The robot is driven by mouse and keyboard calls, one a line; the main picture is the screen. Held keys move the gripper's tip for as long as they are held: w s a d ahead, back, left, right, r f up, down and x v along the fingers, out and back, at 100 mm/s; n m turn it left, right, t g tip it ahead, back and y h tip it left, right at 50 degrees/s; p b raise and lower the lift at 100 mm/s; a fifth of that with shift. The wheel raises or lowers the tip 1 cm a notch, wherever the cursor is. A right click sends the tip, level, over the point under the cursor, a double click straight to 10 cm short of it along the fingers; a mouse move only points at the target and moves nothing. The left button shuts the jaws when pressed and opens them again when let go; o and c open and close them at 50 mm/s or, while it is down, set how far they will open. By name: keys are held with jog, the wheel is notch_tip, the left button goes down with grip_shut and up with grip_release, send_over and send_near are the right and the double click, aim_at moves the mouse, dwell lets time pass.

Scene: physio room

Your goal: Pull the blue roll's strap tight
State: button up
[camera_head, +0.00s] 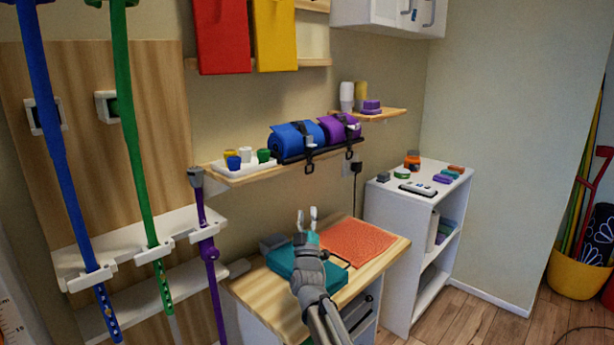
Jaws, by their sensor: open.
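The blue roll (294,136) lies on its side on the wall shelf, left of the purple roll (338,127). A dark strap runs over the blue roll, and its black end loop (310,166) hangs below the shelf's front edge. A similar strap end (349,153) hangs under the purple roll. How tight the blue roll's strap is cannot be told at this size. My gripper (307,213) is open and empty, pointing up above the wooden cabinet top, below the shelf and apart from the strap loop.
A white tray (229,173) with several coloured cups stands left on the same shelf (216,176). Below are a teal case (283,262) and an orange mat (372,242) on the cabinet. Coloured straps hang at left. A white shelf unit (387,196) stands right.

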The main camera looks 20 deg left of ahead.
aim_at(307, 173)
jog(key=shift+w+r, duration=0.1)
jog(key=shift+p+x, duration=4.3)
jog(key=shift+x, duration=2.5)
grip_shut()
